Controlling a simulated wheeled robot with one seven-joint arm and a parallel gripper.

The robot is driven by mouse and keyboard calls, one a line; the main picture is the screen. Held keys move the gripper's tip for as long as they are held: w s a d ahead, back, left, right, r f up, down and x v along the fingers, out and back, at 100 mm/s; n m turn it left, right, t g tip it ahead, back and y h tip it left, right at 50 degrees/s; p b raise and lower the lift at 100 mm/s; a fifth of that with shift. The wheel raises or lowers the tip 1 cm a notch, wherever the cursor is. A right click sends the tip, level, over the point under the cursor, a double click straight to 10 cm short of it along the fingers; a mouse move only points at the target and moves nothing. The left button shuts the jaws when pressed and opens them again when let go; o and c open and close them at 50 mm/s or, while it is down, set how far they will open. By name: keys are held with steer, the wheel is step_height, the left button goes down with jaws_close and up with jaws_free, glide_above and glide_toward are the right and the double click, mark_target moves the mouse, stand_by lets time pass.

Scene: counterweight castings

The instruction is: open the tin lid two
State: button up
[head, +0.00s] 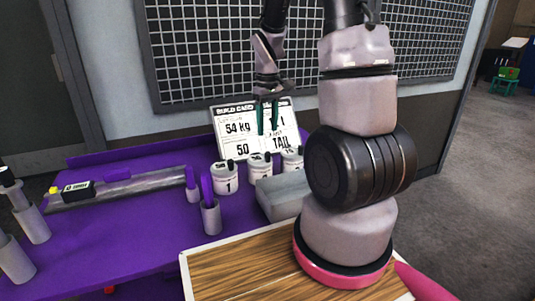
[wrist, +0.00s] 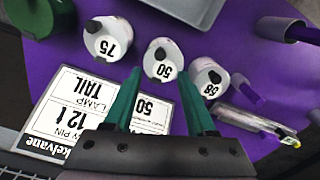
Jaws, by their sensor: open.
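Three white tins with black knobs on their lids stand in a row on the purple bench. The middle tin (head: 260,166) is the second in the row; in the wrist view its lid, marked 50 (wrist: 164,60), sits on it. The left tin (head: 225,178), with a 1 on its front, has the lid marked 68 (wrist: 208,80) in the wrist view. The right tin (head: 292,160) has the lid marked 75 (wrist: 108,40). My gripper (head: 267,130) is open and empty above and behind the row; its green fingers (wrist: 160,80) point toward the middle tin, apart from it.
A build card (head: 232,122) stands behind the tins, close to my gripper. A grey box (head: 283,196) sits just in front of the middle and right tins.

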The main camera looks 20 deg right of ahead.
mark_target(267, 153)
step_height(267, 153, down, 10)
stand_by(0.4)
jaws_close()
stand_by(1.3)
